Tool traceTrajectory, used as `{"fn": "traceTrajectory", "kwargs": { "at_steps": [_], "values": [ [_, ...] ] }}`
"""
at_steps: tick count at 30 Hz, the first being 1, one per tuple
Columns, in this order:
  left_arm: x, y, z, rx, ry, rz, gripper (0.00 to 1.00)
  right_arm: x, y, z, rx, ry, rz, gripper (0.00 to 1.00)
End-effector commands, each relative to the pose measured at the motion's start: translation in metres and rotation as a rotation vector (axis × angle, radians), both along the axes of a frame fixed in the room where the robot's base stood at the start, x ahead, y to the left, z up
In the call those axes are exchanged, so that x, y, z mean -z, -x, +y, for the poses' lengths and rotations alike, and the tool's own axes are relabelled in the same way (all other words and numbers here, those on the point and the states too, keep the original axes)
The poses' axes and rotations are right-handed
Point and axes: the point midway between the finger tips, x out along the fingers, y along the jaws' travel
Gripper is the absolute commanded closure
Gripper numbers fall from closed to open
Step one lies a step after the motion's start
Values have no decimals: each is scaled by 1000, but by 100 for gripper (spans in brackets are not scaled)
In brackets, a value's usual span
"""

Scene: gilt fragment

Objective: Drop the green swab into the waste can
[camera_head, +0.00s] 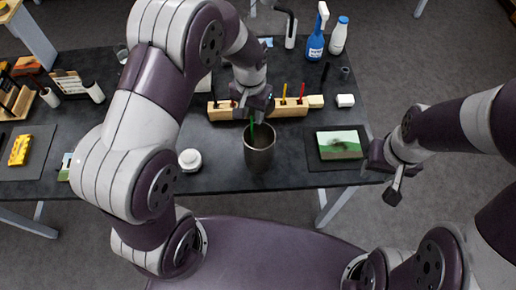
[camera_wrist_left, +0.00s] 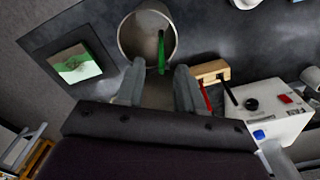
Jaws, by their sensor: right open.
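The green swab (camera_head: 252,131) points down at the mouth of the grey waste can (camera_head: 259,158). In the left wrist view the swab (camera_wrist_left: 162,52) shows against the can's opening (camera_wrist_left: 122,38), its near end level with the gap between my fingertips. My left gripper (camera_head: 254,112) is above the can's far rim. Its two fingers (camera_wrist_left: 160,68) are apart, with visible space on both sides of the swab. Whether the swab rests on anything inside the can is unclear. My right gripper (camera_head: 392,192) is open and empty off the table's right front edge.
A wooden rack (camera_head: 291,108) with coloured sticks stands just behind the can. A white round jar (camera_head: 190,160) is left of it, a dark mat with a green-and-white picture (camera_head: 340,145) right. Bottles (camera_head: 317,38) stand at the back.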

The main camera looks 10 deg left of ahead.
Motion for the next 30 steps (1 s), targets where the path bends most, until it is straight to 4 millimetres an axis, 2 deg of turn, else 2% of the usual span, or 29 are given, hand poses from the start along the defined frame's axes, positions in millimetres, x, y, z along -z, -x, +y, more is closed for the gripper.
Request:
{"fn": "traceTrajectory", "kwargs": {
  "at_steps": [7, 10, 14, 18, 22, 23, 25, 30],
  "values": [
    [0, 0, 0, 0, 0, 0, 63, 0, 0, 0, 0, 0, 0, 57],
    [-7, -1, 0, 0, 1, -4, 63, 4, 0, 0, 0, 0, 0, 57],
    [-34, -1, 0, 0, 1, -9, 63, 16, 0, 0, 0, 0, 0, 57],
    [-73, 1, 0, 0, 1, -8, 63, 27, 0, 0, 0, 0, 0, 57],
    [-111, 3, 0, 0, 0, -2, 63, 12, 0, 0, 0, 0, 0, 57],
    [-120, 3, 0, 0, -1, -1, 63, 2, 0, 0, 0, 0, 0, 57],
    [-127, 4, 0, 0, -1, 0, 63, -4, 0, 0, 0, 0, 0, 57],
    [-129, 4, 0, 0, -1, 0, 63, -4, 0, 0, 0, 0, 0, 57]
  ]
}}
